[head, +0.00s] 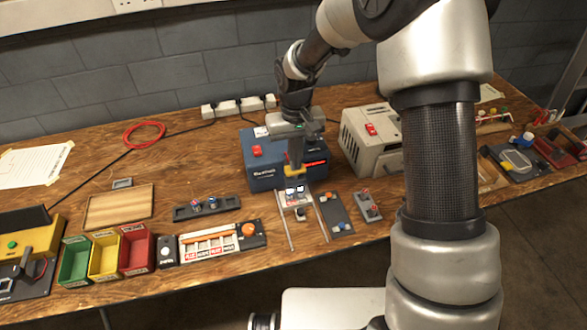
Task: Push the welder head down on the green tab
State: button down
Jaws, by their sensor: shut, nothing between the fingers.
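A blue welder box (262,178) with a red button stands at the back middle of the wooden bench. My gripper (293,156) points down in front of it and is shut. A yellow part (293,169) shows right at the fingertips, probably the welder head. I cannot tell whether the fingers touch it. Below is a small pale fixture (294,197) with dark cells or contacts, set between two light rails. I cannot make out a green tab there; it is too small or hidden by the gripper and the yellow part.
A beige machine (356,147) with a red switch stands right of the welder. Dark trays (206,208) and an orange-knobbed panel (249,230) lie to the left, with green, yellow and red bins (137,250) farther left. A red cable coil (144,134) lies behind. My arm hides part of the right side.

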jog(key=shift+f, duration=0.1)
jog(key=shift+r+p, duration=1.95)
jog(key=shift+r, duration=0.95)
jog(key=shift+r, duration=0.1)
jog(key=s+d+r+t+p, duration=0.1)
jog(key=s+d+r, duration=0.15)
jog(key=r, duration=0.35)
jog(key=s+d+r+t+p, duration=0.1)
jog(key=d+r, duration=0.2)
jog(key=r, duration=0.4)
jog(key=s+d+r+m+t+p, duration=0.1)
jog(key=s+d+r, duration=0.3)
jog(key=s+r, duration=0.3)
jog(key=s+d+r+m+t+p, duration=0.1)
jog(key=s+d+r, duration=0.4)
jog(key=s, duration=0.7)
notch_tip(320, 180, up, 2)
jog(key=shift+s+r+m+t+p, duration=0.1)
jog(key=shift+s+m+t+p, duration=0.2)
jog(key=shift+m+t, duration=0.4)
